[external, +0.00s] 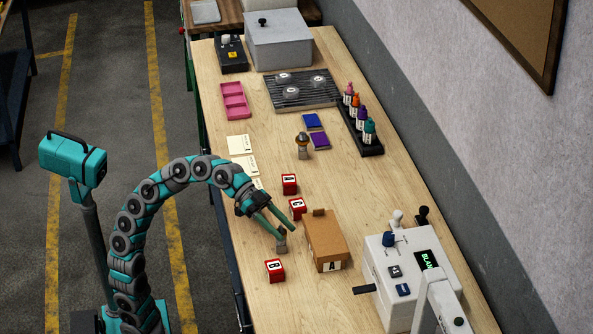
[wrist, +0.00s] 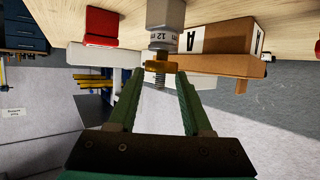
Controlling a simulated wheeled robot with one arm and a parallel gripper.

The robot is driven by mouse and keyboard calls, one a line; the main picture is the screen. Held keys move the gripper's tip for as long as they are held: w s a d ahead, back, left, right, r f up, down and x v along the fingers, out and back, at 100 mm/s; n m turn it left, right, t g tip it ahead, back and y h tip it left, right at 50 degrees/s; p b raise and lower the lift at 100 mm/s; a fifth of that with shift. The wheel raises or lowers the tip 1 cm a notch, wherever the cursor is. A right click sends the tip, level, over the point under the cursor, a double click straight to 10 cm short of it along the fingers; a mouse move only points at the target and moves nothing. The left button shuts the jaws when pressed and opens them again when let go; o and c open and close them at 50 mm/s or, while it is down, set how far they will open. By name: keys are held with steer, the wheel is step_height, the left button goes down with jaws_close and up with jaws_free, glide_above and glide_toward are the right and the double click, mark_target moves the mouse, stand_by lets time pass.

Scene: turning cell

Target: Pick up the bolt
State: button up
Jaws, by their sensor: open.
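My gripper (external: 287,231) reaches down over the bench with its two green fingers spread.
A cardboard box marked A (external: 325,245) stands close on the right. Red lettered blocks (external: 275,270) stand nearby. A white machine (external: 395,275) is at the front right. Another grey holder with a brass-dark top (external: 302,146) stands farther back.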

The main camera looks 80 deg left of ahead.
steer(key=c, duration=0.8)
steer(key=shift+f, duration=0.1)
steer(key=shift+f, duration=0.2)
stand_by(0.7)
